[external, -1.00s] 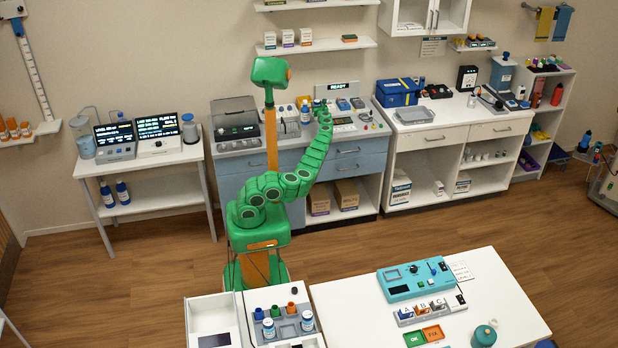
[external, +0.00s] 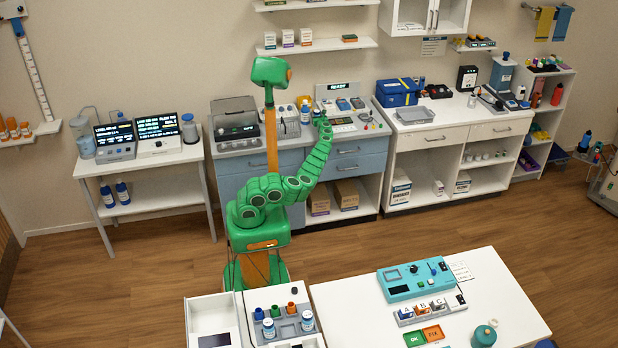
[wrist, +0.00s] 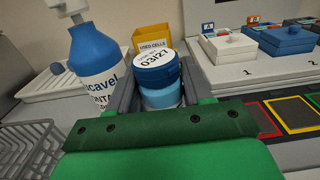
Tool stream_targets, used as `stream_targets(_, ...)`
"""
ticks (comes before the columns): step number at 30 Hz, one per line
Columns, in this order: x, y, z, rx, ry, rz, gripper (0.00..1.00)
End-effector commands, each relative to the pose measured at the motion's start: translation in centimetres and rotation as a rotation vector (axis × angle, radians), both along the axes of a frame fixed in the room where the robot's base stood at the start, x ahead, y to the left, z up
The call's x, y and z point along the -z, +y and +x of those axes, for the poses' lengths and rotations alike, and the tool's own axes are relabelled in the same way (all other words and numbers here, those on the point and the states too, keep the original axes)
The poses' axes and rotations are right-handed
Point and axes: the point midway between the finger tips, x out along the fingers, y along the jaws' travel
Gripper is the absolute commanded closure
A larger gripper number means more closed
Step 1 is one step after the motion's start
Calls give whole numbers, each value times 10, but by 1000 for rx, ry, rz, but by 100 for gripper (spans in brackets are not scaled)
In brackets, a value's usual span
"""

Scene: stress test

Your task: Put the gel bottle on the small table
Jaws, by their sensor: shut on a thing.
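My gripper (external: 321,121) is over the blue-fronted counter at the back wall. In the wrist view my gripper (wrist: 157,76) is shut on a small blue bottle (wrist: 160,97), with a darker blue cap and a white top label reading 03/27. A larger blue pump bottle (wrist: 95,60) with a white label stands just outside the left finger. I cannot tell which of them is the gel bottle.
A yellow used cells box (wrist: 153,42) stands behind the held bottle. A wire basket (wrist: 25,145) is at left and a tray with coloured squares (wrist: 290,112) at right. The white front table (external: 350,305) has bare room at its left. Floor lies open between counters and tables.

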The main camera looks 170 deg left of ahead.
Motion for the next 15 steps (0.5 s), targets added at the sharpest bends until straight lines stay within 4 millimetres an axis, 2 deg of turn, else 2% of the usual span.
stream_targets(8, 1, 0, 0, 0, -1, 0, 89)
stream_targets(9, 2, 0, 0, 0, -1, 1, 49)
stream_targets(11, 2, 0, 0, 0, 0, 1, 40)
stream_targets(15, 2, 0, 0, 0, 0, 1, 40)
